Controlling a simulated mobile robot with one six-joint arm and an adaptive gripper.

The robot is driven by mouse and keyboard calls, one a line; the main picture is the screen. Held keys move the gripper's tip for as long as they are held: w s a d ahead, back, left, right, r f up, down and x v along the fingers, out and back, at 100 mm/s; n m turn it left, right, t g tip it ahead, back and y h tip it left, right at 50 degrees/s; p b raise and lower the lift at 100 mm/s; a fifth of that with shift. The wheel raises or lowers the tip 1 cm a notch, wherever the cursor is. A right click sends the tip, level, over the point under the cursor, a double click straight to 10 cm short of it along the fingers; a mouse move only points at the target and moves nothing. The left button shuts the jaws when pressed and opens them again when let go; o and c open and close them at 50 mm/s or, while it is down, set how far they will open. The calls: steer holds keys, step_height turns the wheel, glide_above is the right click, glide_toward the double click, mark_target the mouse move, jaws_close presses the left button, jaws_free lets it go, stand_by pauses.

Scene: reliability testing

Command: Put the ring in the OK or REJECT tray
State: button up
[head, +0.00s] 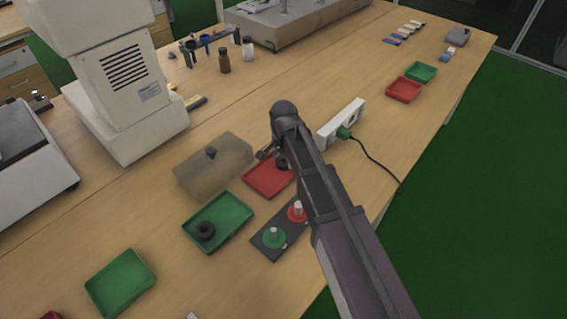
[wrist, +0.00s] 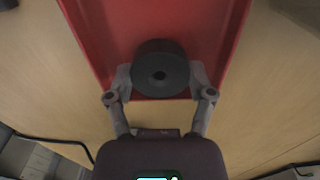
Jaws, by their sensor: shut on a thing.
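A black ring (wrist: 161,68) with a small centre hole is between the two fingers of my gripper (wrist: 162,80) in the wrist view, and the fingers are shut on it. Behind it is a red tray (wrist: 98,52), with the ring near the tray's front edge. In the head view my gripper (head: 273,156) is at the red tray (head: 262,190), and my arm hides part of the tray. I cannot tell whether the ring touches the tray floor. A green tray (head: 229,241) to the left holds another black ring (head: 205,231).
A dark plate (head: 268,252) with green and red discs and white pegs stands in front of the red tray. A translucent box (head: 207,172) with a knob is close behind left. A power strip (head: 341,124) with a cable lies to the right.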

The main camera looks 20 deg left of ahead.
steer(key=shift+f, duration=0.15)
steer(key=o, duration=1)
step_height(320, 180, up, 12)
steer(key=p, duration=1.2)
steer(key=shift+r, duration=0.2)
steer(key=shift+d, duration=0.15)
stand_by(0.7)
